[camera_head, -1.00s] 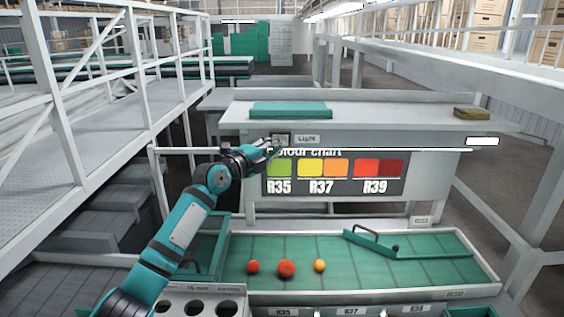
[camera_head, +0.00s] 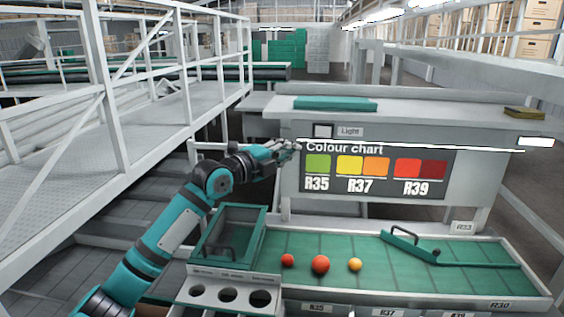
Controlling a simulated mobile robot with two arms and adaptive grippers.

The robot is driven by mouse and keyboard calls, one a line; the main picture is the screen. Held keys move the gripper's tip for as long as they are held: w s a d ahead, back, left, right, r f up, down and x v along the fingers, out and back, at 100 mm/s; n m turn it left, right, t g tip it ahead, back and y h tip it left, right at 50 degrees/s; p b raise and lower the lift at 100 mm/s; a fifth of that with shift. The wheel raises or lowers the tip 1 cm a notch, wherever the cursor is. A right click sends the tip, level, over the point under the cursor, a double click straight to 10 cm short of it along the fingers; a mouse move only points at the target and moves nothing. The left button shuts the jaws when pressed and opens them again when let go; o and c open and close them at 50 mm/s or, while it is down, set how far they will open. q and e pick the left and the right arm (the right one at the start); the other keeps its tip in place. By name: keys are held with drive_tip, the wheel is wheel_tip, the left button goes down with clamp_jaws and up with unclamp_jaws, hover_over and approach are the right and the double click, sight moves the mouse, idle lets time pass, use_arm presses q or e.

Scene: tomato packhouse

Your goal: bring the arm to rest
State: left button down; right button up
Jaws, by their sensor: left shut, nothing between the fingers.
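My left arm comes in from the lower left. My left gripper (camera_head: 290,148) is shut and empty. It is raised in front of the grey panel, just left of the colour chart (camera_head: 374,170) and below the light switch (camera_head: 323,131). It looks close to the panel, but I cannot tell whether it touches. My right gripper is not in view.
A green hinged bar (camera_head: 408,247) lies at right. A green-framed box (camera_head: 262,240) and a plate with holes (camera_head: 205,291) stand left.

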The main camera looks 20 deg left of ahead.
use_arm(q)
drive_tip(key=s+d+f+n+g, duration=0.25)
drive_tip(key=s+f, duration=0.25)
drive_tip(key=f, duration=0.4)
drive_tip(key=s+d+f+n+g+y, duration=0.15)
drive_tip(key=s+d+f, duration=0.3)
drive_tip(key=f, duration=0.45)
drive_tip(key=s+d+f+n+g, duration=0.25)
drive_tip(key=s+f, duration=0.25)
drive_tip(key=f, duration=0.4)
drive_tip(key=s+f+n+g+y, duration=0.2)
drive_tip(key=s+f+n, duration=0.3)
drive_tip(key=s, duration=0.5)
drive_tip(key=s+a+f+n+g+y, duration=0.1)
drive_tip(key=s+f+n+g, duration=0.25)
drive_tip(key=s, duration=0.75)
drive_tip(key=s+f+n+g+y, duration=0.1)
drive_tip(key=s+f+n+y, duration=0.1)
drive_tip(key=s+f+n, duration=0.6)
drive_tip(key=s+f+m+g+b, duration=0.2)
drive_tip(key=s+f+m+b, duration=0.1)
drive_tip(key=f, duration=2.3)
drive_tip(key=s+a+f+b, duration=0.1)
drive_tip(key=s+a+f, duration=0.2)
drive_tip(key=s+f, duration=1.3)
drive_tip(key=shift+s+f+g, duration=0.4)
drive_tip(key=shift+f, duration=0.35)
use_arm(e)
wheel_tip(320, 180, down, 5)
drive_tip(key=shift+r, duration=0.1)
